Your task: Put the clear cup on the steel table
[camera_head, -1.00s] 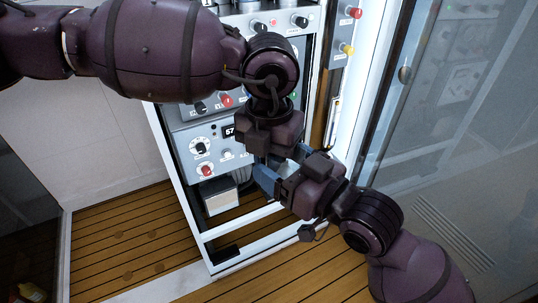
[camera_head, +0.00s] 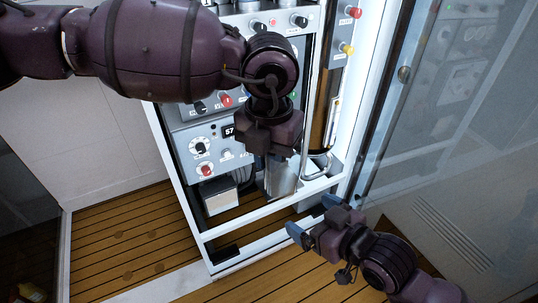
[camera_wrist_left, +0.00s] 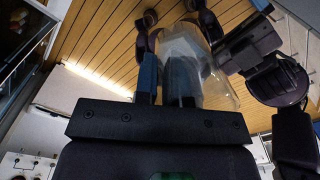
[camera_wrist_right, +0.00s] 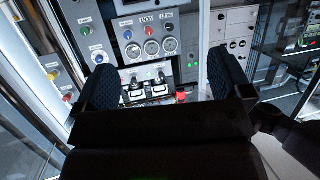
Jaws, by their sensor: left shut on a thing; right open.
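The clear cup (camera_head: 283,179) hangs below my left gripper (camera_head: 266,156), in front of the panel's lower opening. My left gripper is shut on it. In the left wrist view the see-through cup (camera_wrist_left: 213,82) shows by the blue-padded fingers, and the wooden floor is seen through it. My right gripper (camera_head: 313,217) is open and empty, below and to the right of the cup and apart from it. In the right wrist view its two fingers stand wide apart with nothing between them. I cannot make out a steel table in these views.
The fill panel (camera_head: 210,145) with knobs and a display stands close behind my left gripper. Its white frame bar (camera_head: 240,223) crosses below the cup. A glass door (camera_head: 440,130) is on the right. Wooden floor (camera_head: 130,240) is open at lower left.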

